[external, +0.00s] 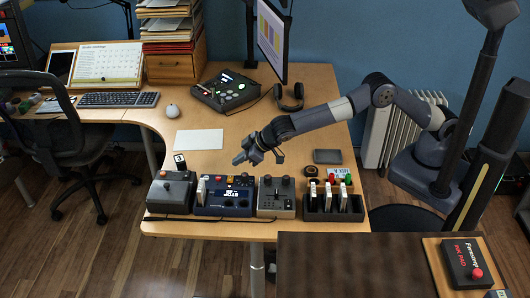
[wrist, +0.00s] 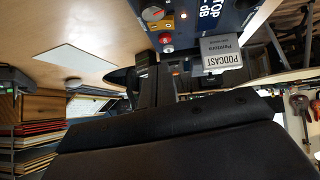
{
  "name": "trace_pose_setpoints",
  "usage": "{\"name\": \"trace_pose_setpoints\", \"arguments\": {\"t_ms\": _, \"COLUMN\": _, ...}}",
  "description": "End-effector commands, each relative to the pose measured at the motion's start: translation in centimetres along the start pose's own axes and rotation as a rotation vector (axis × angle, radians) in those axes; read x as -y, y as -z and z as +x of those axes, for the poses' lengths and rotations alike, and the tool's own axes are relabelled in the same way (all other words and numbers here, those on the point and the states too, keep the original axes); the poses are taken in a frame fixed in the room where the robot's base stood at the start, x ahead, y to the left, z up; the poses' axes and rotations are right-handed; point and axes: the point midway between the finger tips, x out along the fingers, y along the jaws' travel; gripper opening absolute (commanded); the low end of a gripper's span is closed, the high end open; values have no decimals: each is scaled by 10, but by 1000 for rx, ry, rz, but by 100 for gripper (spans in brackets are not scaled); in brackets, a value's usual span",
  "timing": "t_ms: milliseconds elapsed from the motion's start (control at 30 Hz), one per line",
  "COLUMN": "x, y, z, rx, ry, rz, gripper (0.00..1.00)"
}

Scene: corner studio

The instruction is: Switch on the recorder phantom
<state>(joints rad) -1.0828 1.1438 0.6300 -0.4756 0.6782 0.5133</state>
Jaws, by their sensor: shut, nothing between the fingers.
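A dark blue device (external: 232,208) with white lettering stands near the front edge of the wooden desk, between two grey boxes. I take it for the recorder, but its name is not readable. In the wrist view its blue panel (wrist: 203,14) shows at the top, with a red button (wrist: 165,38), small lit spots and a pale round knob (wrist: 153,14). A grey card marked PODCAST (wrist: 222,56) stands at its edge. I cannot tell which control is the phantom switch. My gripper (external: 243,158) is shut and empty, above the desk just behind the device; its fingers (wrist: 146,68) also show in the wrist view.
A white sheet (external: 200,139) and a round-buttoned console (external: 226,91) lie behind. A monitor (external: 272,35) stands farther back.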

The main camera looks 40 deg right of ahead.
Motion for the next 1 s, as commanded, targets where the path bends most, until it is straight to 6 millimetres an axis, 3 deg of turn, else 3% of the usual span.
{"name": "trace_pose_setpoints", "arguments": {"t_ms": 300, "x": -8, "y": -1, "z": -47, "rx": -2, "ry": 1, "rz": 1, "gripper": 0}}
{"name": "trace_pose_setpoints", "arguments": {"t_ms": 500, "x": -12, "y": -1, "z": -68, "rx": -2, "ry": 0, "rz": 0, "gripper": 0}}
{"name": "trace_pose_setpoints", "arguments": {"t_ms": 1000, "x": -13, "y": -2, "z": -76, "rx": -1, "ry": 0, "rz": 0, "gripper": 0}}
